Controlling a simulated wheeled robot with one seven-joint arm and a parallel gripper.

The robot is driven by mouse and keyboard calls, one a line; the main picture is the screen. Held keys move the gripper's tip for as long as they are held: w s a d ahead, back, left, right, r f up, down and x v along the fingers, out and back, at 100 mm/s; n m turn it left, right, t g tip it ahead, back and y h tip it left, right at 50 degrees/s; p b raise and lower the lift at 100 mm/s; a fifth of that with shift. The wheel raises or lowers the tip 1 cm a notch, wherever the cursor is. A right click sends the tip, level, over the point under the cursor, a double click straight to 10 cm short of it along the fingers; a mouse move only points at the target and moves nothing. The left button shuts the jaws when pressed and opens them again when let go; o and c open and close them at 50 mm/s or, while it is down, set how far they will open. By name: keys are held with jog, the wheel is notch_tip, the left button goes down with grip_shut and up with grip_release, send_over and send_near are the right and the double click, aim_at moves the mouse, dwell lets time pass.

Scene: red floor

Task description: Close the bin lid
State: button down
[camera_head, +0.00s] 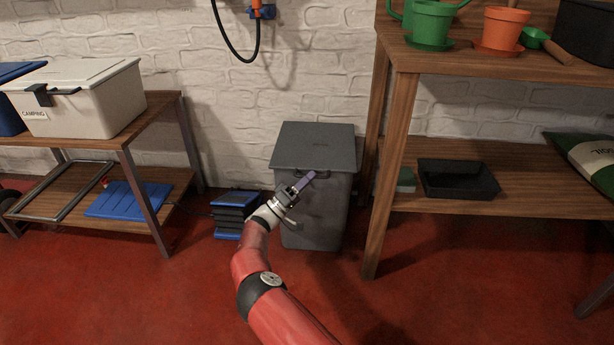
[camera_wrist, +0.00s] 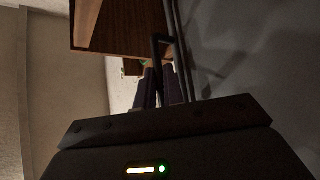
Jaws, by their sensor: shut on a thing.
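The grey bin (camera_head: 325,222) stands on the floor against the white brick wall. Its flat grey lid (camera_head: 318,145) lies across the top and looks down; I cannot make out any gap under it. My gripper (camera_head: 303,182) is at the front of the bin, just below the lid's front edge. In the wrist view, my dark fingers (camera_wrist: 159,88) are close together on the bin's thin dark handle (camera_wrist: 162,44). The exact contact is dim and partly hidden by the fingers.
A wooden shelf (camera_head: 400,95) with pots and a black tray (camera_head: 458,180) stands close on the right. Red floor in front is clear.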

jog(key=shift+w+d+f+y, duration=0.1)
jog(key=shift+d+f+y, duration=0.1)
jog(key=shift+f, duration=0.3)
jog(key=shift+w+d+f+y, duration=0.1)
jog(key=shift+d+f, duration=0.05)
jog(key=shift+f, duration=0.3)
jog(key=c, duration=1.5)
grip_release()
jog(key=shift+w+f+n, duration=0.1)
jog(key=shift+f+n, duration=0.05)
jog(key=shift+n, duration=0.15)
jog(key=shift+a, duration=0.1)
jog(key=v, duration=0.7)
jog(key=shift+s+a, duration=0.25)
jog(key=shift+a, duration=0.05)
